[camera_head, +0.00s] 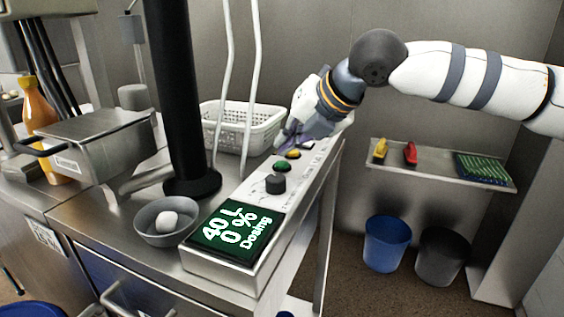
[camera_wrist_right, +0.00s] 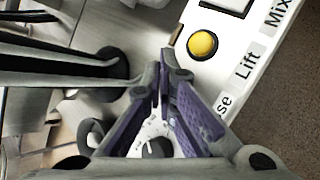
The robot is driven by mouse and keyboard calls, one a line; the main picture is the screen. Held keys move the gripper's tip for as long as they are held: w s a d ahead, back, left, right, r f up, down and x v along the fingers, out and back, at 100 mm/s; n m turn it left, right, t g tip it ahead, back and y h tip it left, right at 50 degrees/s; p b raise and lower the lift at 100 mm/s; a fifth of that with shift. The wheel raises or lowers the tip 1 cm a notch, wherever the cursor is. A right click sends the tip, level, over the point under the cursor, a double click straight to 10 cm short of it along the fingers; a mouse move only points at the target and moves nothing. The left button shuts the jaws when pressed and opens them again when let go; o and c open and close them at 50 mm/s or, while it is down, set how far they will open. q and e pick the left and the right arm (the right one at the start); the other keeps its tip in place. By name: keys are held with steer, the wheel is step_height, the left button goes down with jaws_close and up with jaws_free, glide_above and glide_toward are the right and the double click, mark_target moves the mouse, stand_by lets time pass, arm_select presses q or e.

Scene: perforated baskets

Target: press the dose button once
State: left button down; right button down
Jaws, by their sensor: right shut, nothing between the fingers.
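The control panel (camera_head: 258,205) carries a green button (camera_head: 281,166), a yellow button (camera_head: 293,154) and a dark knob (camera_head: 276,183). In the right wrist view, the yellow button (camera_wrist_right: 202,44) is beside the label "Lift". A label ending in "se" is partly covered, and the green button is hidden behind my fingers there. The knob (camera_wrist_right: 156,147) shows between the finger bases. My right gripper (camera_head: 284,142) is above the panel near the buttons, shut and empty; its fingertips (camera_wrist_right: 164,72) meet in the wrist view. I cannot tell contact with the panel. My left gripper is out of view.
A black column (camera_head: 181,95) and a white perforated basket (camera_head: 242,128) stand left of the panel. A grey bowl (camera_head: 147,227) holds a pale round item. Open floor lies to the right, with blue and black bins.

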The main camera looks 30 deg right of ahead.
mark_target(286, 162)
steer(key=shift+r, duration=0.1)
steer(key=shift+r, duration=2.45)
